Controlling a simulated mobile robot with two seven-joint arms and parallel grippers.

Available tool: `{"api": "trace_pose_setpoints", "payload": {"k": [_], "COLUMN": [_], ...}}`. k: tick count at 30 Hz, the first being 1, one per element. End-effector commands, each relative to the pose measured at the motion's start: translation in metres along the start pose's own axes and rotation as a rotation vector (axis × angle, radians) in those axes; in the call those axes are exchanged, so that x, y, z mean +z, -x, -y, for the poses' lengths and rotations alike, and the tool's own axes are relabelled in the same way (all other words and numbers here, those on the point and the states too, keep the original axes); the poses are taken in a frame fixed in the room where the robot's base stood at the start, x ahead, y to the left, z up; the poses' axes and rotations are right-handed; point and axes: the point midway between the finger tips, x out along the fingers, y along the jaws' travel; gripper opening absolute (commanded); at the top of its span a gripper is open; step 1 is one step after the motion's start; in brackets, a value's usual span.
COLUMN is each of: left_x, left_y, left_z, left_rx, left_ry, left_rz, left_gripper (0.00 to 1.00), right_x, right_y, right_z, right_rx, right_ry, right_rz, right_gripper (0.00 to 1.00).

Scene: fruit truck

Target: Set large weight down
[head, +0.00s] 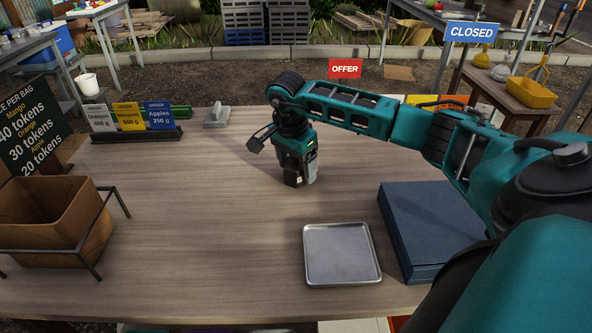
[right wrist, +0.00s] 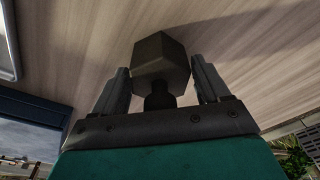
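The large weight (right wrist: 160,62) is a dark hexagonal block with a narrow neck, seen in the right wrist view. Its neck points back toward my palm. My right gripper (right wrist: 160,75) has one finger close against each side of the block. In the head view my right gripper (head: 299,181) points down over the middle of the wooden table (head: 220,220), with the dark weight (head: 293,179) low between its fingers. The weight is at or just above the tabletop; contact is not clear. My left gripper is not in view.
A square metal tray (head: 341,254) lies in front, beside a blue box (head: 432,226) on the right. A brown crate (head: 50,218) stands at the left. Price cards (head: 130,117) and a small grey metal piece (head: 217,116) are at the back left. The table's middle left is clear.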

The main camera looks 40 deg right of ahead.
Motion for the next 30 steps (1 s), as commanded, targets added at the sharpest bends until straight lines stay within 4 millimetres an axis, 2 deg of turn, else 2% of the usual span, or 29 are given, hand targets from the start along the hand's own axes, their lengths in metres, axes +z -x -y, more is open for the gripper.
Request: {"api": "trace_pose_setpoints", "payload": {"k": [2,23,30], "left_x": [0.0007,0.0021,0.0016], "left_y": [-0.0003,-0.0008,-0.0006], "left_z": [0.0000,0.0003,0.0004], "left_rx": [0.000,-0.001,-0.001], "left_ry": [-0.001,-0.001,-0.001], "left_rz": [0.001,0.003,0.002], "left_gripper": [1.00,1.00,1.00], "right_x": [-0.0001,-0.0004,-0.0012], "right_y": [0.0002,0.0004,0.0029], "right_z": [0.0000,0.0000,0.0013], "right_rx": [0.000,0.000,-0.006], "right_ry": [0.000,-0.001,-0.002], "right_rz": [0.000,0.000,-0.001], "right_gripper": [0.67,0.00,0.00]}}
